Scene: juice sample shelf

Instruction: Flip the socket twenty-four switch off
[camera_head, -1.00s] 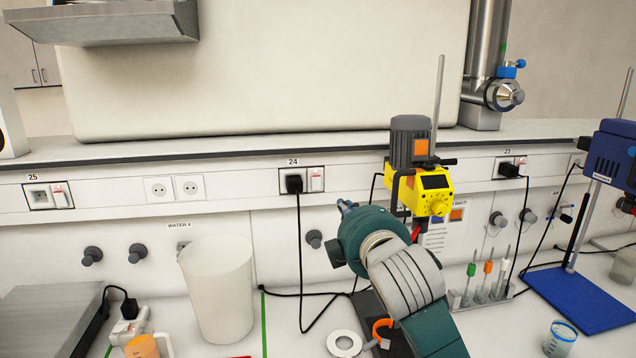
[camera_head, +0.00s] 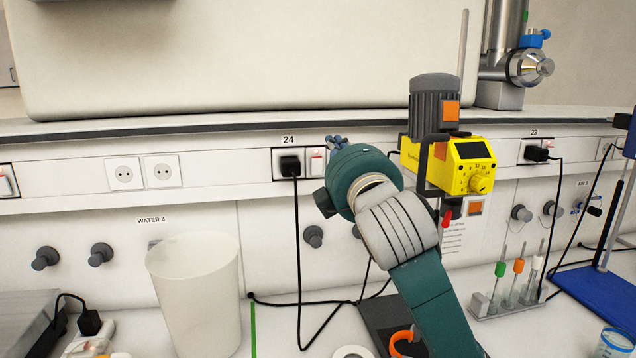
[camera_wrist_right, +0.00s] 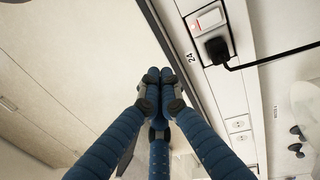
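The socket 24 switch (camera_head: 317,162) is a white rocker with a small red light at its top, right of a black plug (camera_head: 290,166) under the label "24". In the right wrist view the switch (camera_wrist_right: 208,20) glows red along one edge beside the plug (camera_wrist_right: 217,48). My right gripper (camera_head: 337,142) is just right of and slightly above the switch in the head view; its hand hides part of the panel. In the right wrist view its blue fingers (camera_wrist_right: 154,76) meet at the tips with nothing between them, apart from the switch. My left gripper is out of view.
A yellow stirrer (camera_head: 455,165) stands close right of my right arm. A white beaker (camera_head: 200,290) stands at the lower left. The plug's black cable (camera_head: 297,250) hangs to the bench. A shelf edge (camera_head: 200,128) runs above the socket panel.

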